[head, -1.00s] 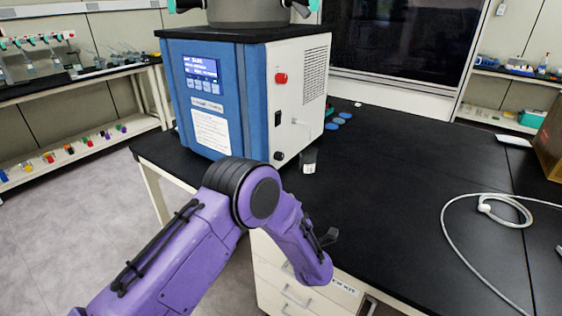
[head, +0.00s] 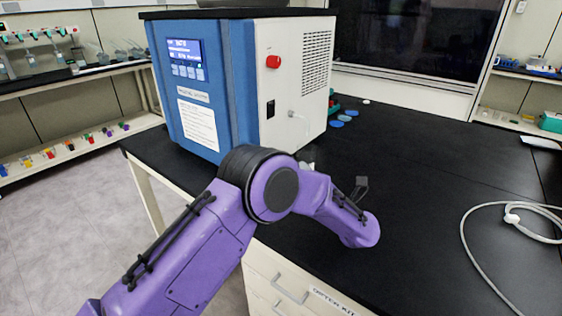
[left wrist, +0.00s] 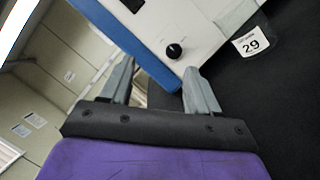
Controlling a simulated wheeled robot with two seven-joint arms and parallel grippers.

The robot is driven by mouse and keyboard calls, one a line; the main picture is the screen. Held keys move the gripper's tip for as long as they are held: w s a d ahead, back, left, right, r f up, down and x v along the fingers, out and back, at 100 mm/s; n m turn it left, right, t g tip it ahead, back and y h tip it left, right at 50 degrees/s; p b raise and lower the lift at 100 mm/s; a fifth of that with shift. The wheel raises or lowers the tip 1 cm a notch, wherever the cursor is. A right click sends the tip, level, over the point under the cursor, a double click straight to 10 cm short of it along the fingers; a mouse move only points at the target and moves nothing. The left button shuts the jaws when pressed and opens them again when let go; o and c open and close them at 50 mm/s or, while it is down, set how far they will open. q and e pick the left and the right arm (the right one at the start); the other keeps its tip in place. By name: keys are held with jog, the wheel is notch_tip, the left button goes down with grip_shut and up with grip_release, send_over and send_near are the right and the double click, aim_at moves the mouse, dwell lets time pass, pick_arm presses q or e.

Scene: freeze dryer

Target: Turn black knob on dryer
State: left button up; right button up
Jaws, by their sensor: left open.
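The dryer (head: 203,90) is a blue and white box with a screen, standing on the black bench. Its black knob (left wrist: 174,51) shows in the left wrist view on the white side panel, near the blue edge. The knob lies beyond the fingertips, nearer the right finger in that picture, and is not touched. In the head view the fingers cannot be made out. My right gripper is not in view.
A white cable (head: 485,245) lies on the right of the bench. The bench middle is clear.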

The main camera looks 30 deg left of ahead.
pick_arm(q)
jog(key=shift+a+f+b, duration=0.2)
jog(key=shift+f+b, duration=0.2)
jog(key=shift+f, duration=0.2)
jog(key=shift+a+f+b, duration=0.15)
jog(key=shift+f+b, duration=0.2)
jog(key=shift+f, duration=0.2)
jog(key=f+p+x, duration=0.2)
jog(key=f+x, duration=0.1)
jog(key=x, duration=1.1)
jog(key=shift+a+r+p, duration=0.3)
jog(key=shift+a+r, duration=0.15)
jog(key=shift+r, duration=0.05)
jog(key=shift+w, duration=0.1)
jog(key=c, duration=1)
